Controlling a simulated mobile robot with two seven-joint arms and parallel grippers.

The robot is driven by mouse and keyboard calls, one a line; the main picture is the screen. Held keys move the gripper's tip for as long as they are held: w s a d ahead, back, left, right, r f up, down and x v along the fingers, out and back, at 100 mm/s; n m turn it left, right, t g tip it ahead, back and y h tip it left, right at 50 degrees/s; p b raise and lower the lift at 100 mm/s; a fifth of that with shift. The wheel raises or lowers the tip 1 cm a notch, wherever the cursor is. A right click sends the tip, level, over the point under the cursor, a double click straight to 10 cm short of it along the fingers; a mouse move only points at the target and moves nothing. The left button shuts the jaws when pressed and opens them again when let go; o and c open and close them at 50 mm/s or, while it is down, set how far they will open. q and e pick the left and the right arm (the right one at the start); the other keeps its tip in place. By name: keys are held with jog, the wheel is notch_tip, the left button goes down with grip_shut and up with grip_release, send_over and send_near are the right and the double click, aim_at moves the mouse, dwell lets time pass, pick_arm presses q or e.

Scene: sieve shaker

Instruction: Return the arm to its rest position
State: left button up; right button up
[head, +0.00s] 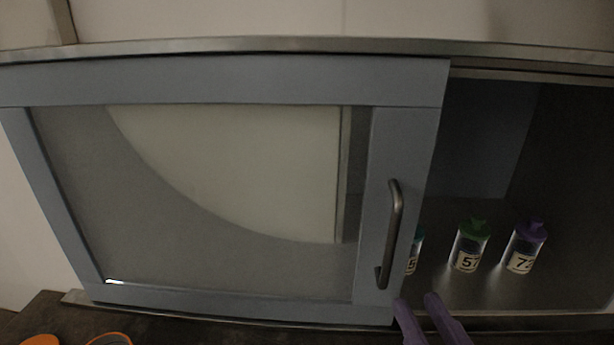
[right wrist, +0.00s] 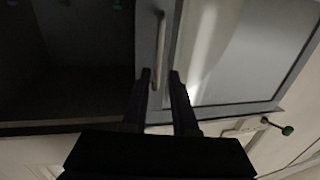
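My right gripper (head: 417,302) is at the bottom of the head view, just below and to the right of the handle's lower end. Its two purple fingers are apart with nothing seen between them there. In the right wrist view the gripper (right wrist: 160,74) is open, and the handle (right wrist: 159,48) of the cabinet door shows between and beyond the fingertips. The fingers do not visibly close on it. The same dark bar handle (head: 393,232) stands on the right side of the grey framed door (head: 405,150). My left gripper is not in view.
The cabinet is open on the right. Inside stand a green-capped bottle (head: 468,246), a purple-capped bottle (head: 524,248) and a teal-capped bottle (head: 415,252) partly hidden by the door. Orange-edged objects (head: 108,340) are cut off at lower left. A green-tipped knob (right wrist: 287,130) shows in the wrist view.

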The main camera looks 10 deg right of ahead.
jog(key=s+d+f+n+g+y, duration=0.1)
jog(key=s+d+f+n+g, duration=0.15)
jog(key=s+g, duration=1.1)
notch_tip(320, 180, up, 33)
jog(key=d+p, duration=0.1)
jog(key=p, duration=3.1)
jog(key=shift+g, duration=0.35)
jog(key=shift+f, duration=0.15)
